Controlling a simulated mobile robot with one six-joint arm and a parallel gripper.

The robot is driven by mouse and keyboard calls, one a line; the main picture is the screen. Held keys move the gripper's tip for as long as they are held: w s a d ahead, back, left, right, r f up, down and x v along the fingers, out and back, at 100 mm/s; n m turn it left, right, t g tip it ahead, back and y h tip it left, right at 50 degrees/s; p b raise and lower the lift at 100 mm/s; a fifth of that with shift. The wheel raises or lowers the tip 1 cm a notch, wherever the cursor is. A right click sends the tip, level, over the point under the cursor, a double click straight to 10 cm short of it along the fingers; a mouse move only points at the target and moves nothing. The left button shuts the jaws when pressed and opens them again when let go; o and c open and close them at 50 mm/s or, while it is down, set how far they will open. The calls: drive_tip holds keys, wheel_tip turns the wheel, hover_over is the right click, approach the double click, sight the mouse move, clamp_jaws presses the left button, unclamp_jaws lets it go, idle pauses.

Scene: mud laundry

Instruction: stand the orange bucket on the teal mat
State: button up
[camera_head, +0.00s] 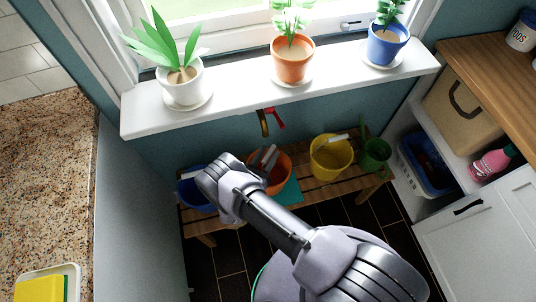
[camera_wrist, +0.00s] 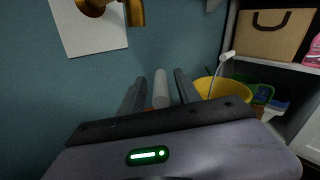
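The orange bucket (camera_head: 283,168) is on the slatted bench in the head view, partly hidden by my arm. The teal mat (camera_head: 290,192) shows at its lower right; I cannot tell whether the bucket overlaps it. My gripper (camera_head: 265,160) is at the bucket's top. In the wrist view, the pale handle grip (camera_wrist: 161,88) lies between the two dark fingers of my gripper (camera_wrist: 160,90), with narrow gaps on both sides. The fingers look open around it. Only a sliver of orange shows below the grip there.
A brass tap (camera_head: 264,122) projects from the wall above. The windowsill (camera_head: 235,95) with potted plants overhangs the bench.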

drive_tip(key=shift+r+p, duration=0.4)
drive_tip(key=v, duration=1.2)
drive_tip(key=w+d+r+m+g+h, duration=0.1)
drive_tip(key=d+r+m+g, duration=0.25)
drive_tip(key=r+m, duration=0.35)
drive_tip(key=w+d+r+m+g+h, duration=0.1)
drive_tip(key=w+d+r+m+g, duration=0.25)
drive_tip(key=r, duration=0.65)
drive_tip(key=d+r+m+g+h, duration=0.1)
drive_tip(key=d+r+m+g, duration=0.2)
drive_tip(key=r+m+g, duration=0.4)
drive_tip(key=s+d+r+m+t+y, duration=0.2)
drive_tip(key=s+r+m+y, duration=0.4)
drive_tip(key=r, duration=0.5)
drive_tip(key=s+d+r+m+t+y, duration=0.2)
drive_tip(key=s+d+r+m+y, duration=0.2)
drive_tip(key=s+r+m+y, duration=0.3)
drive_tip(key=s+r+m, duration=0.4)
drive_tip(key=r+m, duration=0.1)
drive_tip(key=m, duration=0.1)
drive_tip(key=shift+r+y, duration=0.2)
drive_tip(key=shift+y, duration=0.1)
